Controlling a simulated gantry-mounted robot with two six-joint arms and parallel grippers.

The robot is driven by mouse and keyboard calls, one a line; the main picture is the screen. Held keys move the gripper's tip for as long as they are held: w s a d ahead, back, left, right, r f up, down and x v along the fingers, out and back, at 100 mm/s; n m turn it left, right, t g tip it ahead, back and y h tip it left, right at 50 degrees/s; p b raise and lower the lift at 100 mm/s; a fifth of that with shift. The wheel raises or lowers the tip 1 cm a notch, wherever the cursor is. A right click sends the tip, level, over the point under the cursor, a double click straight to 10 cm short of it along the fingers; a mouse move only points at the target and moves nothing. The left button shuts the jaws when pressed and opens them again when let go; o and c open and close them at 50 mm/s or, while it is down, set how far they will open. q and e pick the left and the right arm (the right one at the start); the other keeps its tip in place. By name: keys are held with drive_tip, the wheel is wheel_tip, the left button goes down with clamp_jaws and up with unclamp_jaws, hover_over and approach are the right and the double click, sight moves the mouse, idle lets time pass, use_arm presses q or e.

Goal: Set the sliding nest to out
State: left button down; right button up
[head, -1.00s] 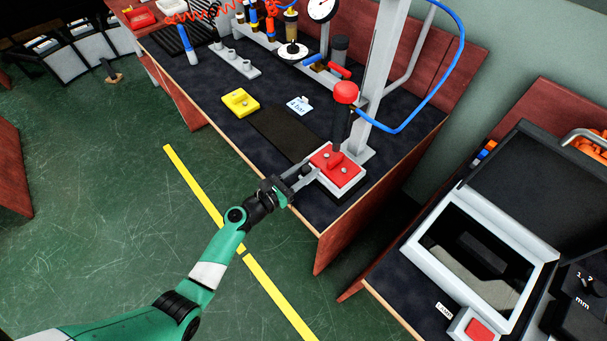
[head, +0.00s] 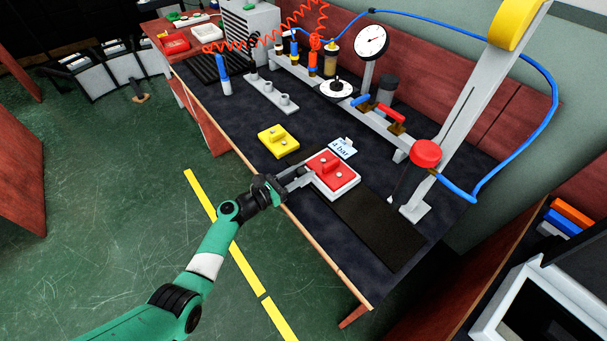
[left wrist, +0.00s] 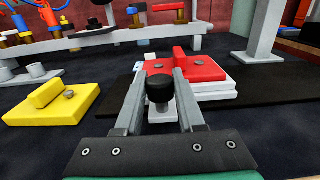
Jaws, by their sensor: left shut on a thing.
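The sliding nest is a white plate (head: 346,188) with a red block (head: 331,164) on top. It sits at the left end of a dark flat track (head: 385,225), clear of the press column. My left gripper (head: 304,176) reaches it from the bench's front edge and is shut on the nest's handle. In the left wrist view, a black knob (left wrist: 160,89) stands between my two fingers, in front of the white plate (left wrist: 215,88) and red block (left wrist: 203,69). My right gripper is not in view.
A yellow block (head: 277,140) sits just left of the nest. A "4 bar" card (head: 343,148) lies behind it. The right part of the track is bare.

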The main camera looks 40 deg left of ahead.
use_arm(q)
drive_tip(key=shift+a+f, duration=0.1)
drive_tip(key=shift+a, duration=0.1)
idle(0.3)
drive_tip(key=c, duration=0.8)
unclamp_jaws()
drive_tip(key=shift+o, duration=1.4)
drive_tip(key=shift+a, duration=0.2)
drive_tip(key=shift+d, duration=0.1)
drive_tip(key=shift+s, duration=0.1)
